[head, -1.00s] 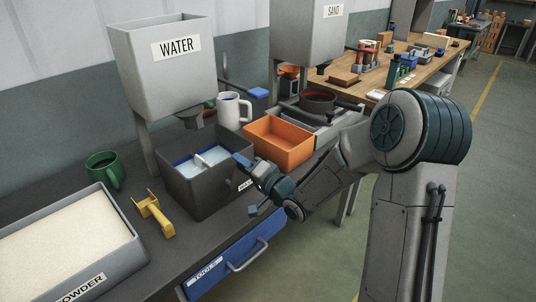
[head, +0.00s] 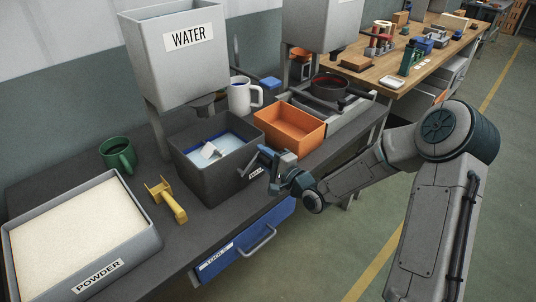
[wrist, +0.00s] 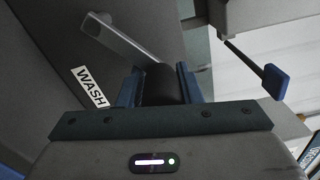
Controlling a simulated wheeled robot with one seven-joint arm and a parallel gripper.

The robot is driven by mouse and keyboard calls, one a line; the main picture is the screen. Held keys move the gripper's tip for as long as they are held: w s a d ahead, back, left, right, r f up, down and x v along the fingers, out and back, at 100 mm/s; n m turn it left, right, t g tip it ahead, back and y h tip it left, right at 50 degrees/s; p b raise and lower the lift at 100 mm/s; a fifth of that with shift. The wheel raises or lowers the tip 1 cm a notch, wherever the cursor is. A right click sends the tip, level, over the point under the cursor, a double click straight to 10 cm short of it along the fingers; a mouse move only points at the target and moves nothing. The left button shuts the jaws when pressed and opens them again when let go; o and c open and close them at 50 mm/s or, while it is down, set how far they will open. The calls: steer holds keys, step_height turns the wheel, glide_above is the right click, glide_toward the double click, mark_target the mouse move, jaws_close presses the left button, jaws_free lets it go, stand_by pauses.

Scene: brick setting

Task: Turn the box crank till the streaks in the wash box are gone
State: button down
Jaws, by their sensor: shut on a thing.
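The wash box (head: 212,183) is a dark grey open box on the bench, with a label partly hidden by my gripper. It holds pale, whitish liquid (head: 228,142) with blue at the far edge; single streaks are too small to make out. A white paddle (head: 211,150) sits in the liquid. In the wrist view, the grey crank arm (wrist: 115,35) stands by the box wall with its WASH label. My gripper (head: 268,162) is at the box's right side, its blue fingers shut on the black crank handle (wrist: 158,83).
An orange tray (head: 289,129) stands close behind my gripper. A white mug (head: 240,95) and the WATER hopper (head: 178,60) are behind the box. A yellow scoop (head: 168,198), green mug (head: 118,155) and POWDER tray (head: 135,258) lie left. A blue drawer (head: 240,243) is below.

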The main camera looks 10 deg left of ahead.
steer(key=shift+s+a, duration=0.3)
steer(key=shift+a, duration=0.05)
steer(key=c, duration=1.4)
jaws_free()
steer(key=o, duration=0.3)
steer(key=shift+s+a, duration=0.1)
steer(key=shift+a, duration=0.05)
steer(key=shift+w+d, duration=0.2)
steer(key=shift+d, duration=0.3)
steer(key=v, duration=1.3)
steer(key=shift+s+b, duration=0.25)
steer(key=shift+b, duration=0.1)
steer(key=shift+d, duration=0.1)
